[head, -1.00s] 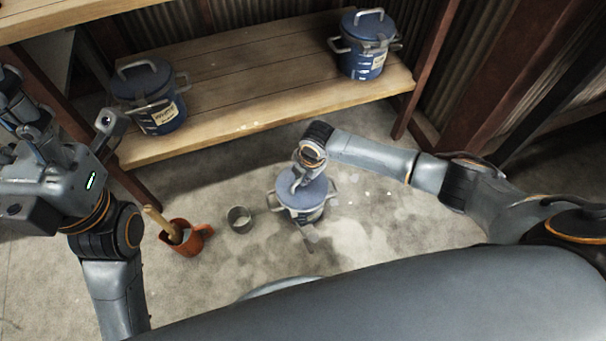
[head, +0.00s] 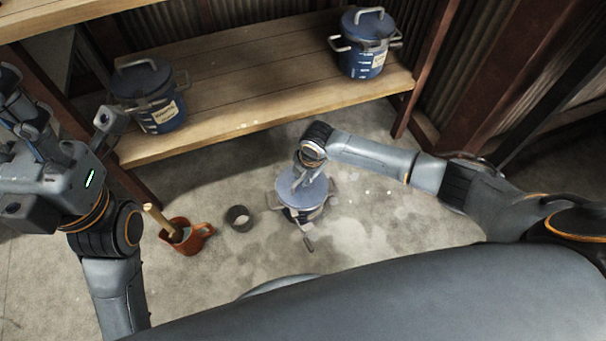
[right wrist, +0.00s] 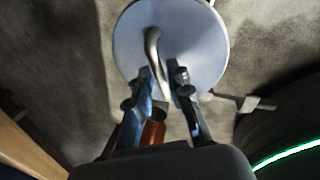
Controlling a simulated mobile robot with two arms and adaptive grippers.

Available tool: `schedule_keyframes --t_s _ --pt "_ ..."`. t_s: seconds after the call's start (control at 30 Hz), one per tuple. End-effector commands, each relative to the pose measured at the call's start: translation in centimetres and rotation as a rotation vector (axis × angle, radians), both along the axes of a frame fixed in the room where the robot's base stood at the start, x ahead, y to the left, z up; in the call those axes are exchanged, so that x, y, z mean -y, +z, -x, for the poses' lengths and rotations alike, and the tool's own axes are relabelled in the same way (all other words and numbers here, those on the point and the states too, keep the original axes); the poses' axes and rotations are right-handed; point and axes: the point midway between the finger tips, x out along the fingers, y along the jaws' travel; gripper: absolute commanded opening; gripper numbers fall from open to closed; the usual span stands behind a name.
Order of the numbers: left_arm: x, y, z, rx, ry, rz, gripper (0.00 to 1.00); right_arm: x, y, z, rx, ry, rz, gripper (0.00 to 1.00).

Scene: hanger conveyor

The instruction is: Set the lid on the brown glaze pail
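A round blue-grey lid (head: 306,190) with a bent metal handle is over a pail (head: 302,216) on the floor, in the middle of the head view. The lid covers most of the pail. I cannot tell whether it rests on the rim, or read the pail's label. My right gripper (head: 301,178) is above the lid. In the right wrist view, the fingers of my right gripper (right wrist: 163,76) are close on both sides of the handle on the lid (right wrist: 195,42). My left gripper (head: 22,105) is raised at the far left, partly cut off, its opening unclear.
Two lidded blue pails stand on the wooden shelf (head: 250,88), one at the left (head: 155,110) and one at the right (head: 362,62). An orange-brown mug (head: 188,240) with a wooden-handled tool and a small ring-shaped object (head: 238,218) are on the floor left of the pail.

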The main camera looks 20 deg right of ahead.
Motion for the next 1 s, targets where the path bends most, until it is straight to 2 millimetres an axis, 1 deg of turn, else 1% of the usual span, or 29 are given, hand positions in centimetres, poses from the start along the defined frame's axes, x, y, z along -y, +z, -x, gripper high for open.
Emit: schedule_keyframes --t_s 0.43,0.5,0.57,0.87,1.0 --pt "0.0 -0.2 -0.1 -0.009 0.0 0.001 0.48 0.0 0.0 0.0 0.0 0.0 0.0 0.21" --pt "0.0 -0.2 -0.1 -0.009 0.0 0.001 0.48 0.0 0.0 0.0 0.0 0.0 0.0 0.36" --pt "0.0 -0.2 -0.1 -0.009 0.0 0.001 0.48 0.0 0.0 0.0 0.0 0.0 0.0 0.48" --pt "-0.1 0.0 0.0 0.002 0.001 0.003 0.48 0.0 0.0 0.0 -0.001 0.0 0.0 0.48" --pt "-0.1 0.0 0.0 0.0 0.001 0.002 0.48 0.2 1.0 0.1 0.001 0.001 0.001 0.48"
